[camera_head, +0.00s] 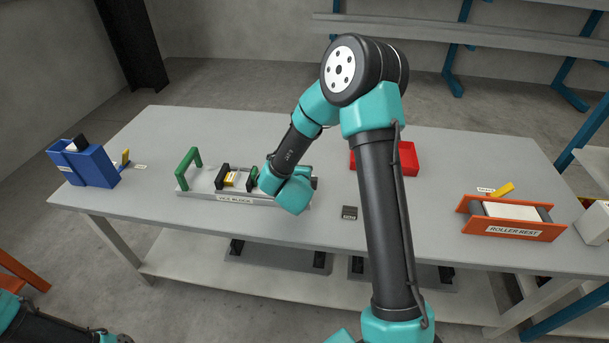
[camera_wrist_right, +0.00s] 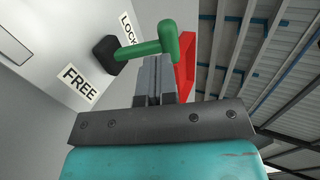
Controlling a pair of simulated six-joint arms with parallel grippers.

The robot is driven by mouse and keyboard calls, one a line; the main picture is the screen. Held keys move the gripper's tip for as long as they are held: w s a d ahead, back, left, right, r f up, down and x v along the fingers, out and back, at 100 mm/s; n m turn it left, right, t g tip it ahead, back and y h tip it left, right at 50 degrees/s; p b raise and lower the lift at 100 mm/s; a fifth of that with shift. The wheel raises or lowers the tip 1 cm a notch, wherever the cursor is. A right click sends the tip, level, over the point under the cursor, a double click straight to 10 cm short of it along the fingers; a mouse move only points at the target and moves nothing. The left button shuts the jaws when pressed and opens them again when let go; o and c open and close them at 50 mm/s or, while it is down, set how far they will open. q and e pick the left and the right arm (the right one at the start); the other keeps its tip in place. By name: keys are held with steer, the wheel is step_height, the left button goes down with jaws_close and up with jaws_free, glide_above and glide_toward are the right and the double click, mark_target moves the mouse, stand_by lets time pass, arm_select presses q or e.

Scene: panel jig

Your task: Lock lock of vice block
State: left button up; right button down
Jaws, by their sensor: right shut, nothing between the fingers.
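The vice block (camera_head: 201,188) is a long grey base near the table's front edge, with dark jaws and a yellow piece (camera_head: 231,179) between them. In the right wrist view, the green lock lever (camera_wrist_right: 145,50) sticks out from a dark hub beside the labels LOCK (camera_wrist_right: 128,27) and FREE (camera_wrist_right: 78,86). My right gripper (camera_wrist_right: 154,62) is shut and empty, its tips right at the lever. I cannot tell if they touch. My left gripper is out of view.
A blue holder (camera_head: 85,165) stands at the table's left end. A red bin (camera_head: 404,158) lies behind my right arm. An orange roller rest (camera_head: 512,228) is at the right. A small dark tag (camera_head: 349,212) lies right of the vice block. The back left of the table is clear.

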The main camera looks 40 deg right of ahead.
steer(key=r+v, duration=0.1)
steer(key=v, duration=1.3)
steer(key=shift+w, duration=0.2)
steer(key=shift+d, duration=0.15)
steer(key=a+f+n+y, duration=0.1)
steer(key=a+f+n, duration=0.1)
steer(key=f, duration=0.1)
steer(key=a+f+n+y, duration=0.2)
steer(key=f, duration=0.1)
steer(key=a+f+n+g+y, duration=0.1)
steer(key=a+f+n+y, duration=0.1)
steer(key=f, duration=0.1)
steer(key=shift+w+a+n, duration=0.25)
steer(key=shift+a+n, duration=0.05)
steer(key=shift+n, duration=0.1)
steer(key=s+a+f+n+g+y, duration=0.35)
steer(key=a+f+n, duration=0.3)
steer(key=f, duration=0.25)
steer(key=s+d+f+n+g+y, duration=0.3)
steer(key=s+f+n+g+y, duration=0.1)
steer(key=s+f+n, duration=0.4)
step_height(320, 180, down, 2)
steer(key=n, duration=0.3)
steer(key=shift+s+d, duration=0.3)
steer(key=shift+d, duration=0.1)
steer(key=shift+f, duration=0.1)
